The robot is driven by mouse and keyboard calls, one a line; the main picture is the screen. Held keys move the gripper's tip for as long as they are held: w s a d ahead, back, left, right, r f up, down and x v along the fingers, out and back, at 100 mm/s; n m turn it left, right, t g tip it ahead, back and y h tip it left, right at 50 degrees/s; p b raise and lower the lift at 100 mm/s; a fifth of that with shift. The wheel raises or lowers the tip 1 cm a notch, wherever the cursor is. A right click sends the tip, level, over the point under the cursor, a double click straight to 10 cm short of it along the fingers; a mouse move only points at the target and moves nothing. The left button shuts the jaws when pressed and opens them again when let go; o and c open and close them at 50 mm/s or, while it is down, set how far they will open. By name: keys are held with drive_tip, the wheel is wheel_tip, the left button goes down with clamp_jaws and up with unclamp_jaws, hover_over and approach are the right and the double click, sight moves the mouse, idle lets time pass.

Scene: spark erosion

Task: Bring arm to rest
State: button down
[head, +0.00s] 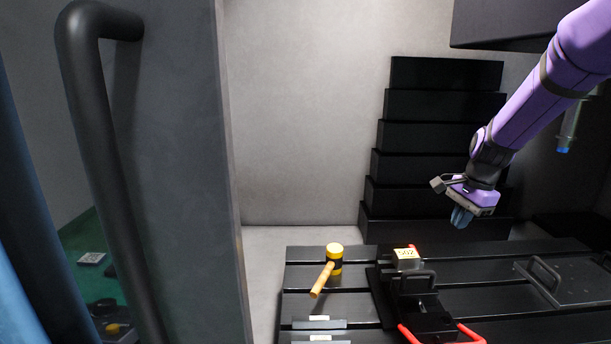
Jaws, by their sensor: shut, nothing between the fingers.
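My gripper (461,217) hangs at the end of my purple arm, which reaches in from the upper right. Its fingers are shut with nothing between them. It is above the back part of the black slotted table (360,277), apart from everything on it. A vise-like fixture (415,290) with red handles is on the table, below and left of my gripper. A small yellow-topped block with dark markings (407,257) sits at the back of the fixture.
A mallet (334,259) with a yellow-and-black head lies left of the fixture. A dark plate with a handle (560,280) lies to the right. Black stepped bellows (430,150) rise behind. A grey door with a thick black handle (105,150) fills the left side. Light bars (320,322) lie in front.

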drive_tip(key=s+a+r+n+t, duration=0.1)
drive_tip(key=s+a+r+n, duration=0.25)
drive_tip(key=s+r, duration=0.5)
drive_tip(key=s+a+r+n+t, duration=0.1)
drive_tip(key=s+r+n, duration=0.1)
drive_tip(key=s, duration=0.5)
drive_tip(key=s+a+r+n+t+h, duration=0.1)
drive_tip(key=s+n, duration=0.4)
drive_tip(key=s, duration=0.3)
drive_tip(key=s+a+r+n+t, duration=0.1)
drive_tip(key=s+r+n, duration=0.1)
drive_tip(key=s, duration=0.5)
drive_tip(key=shift+s+r+n+h, duration=0.25)
drive_tip(key=shift+r+n+h, duration=0.15)
drive_tip(key=shift+n, duration=0.45)
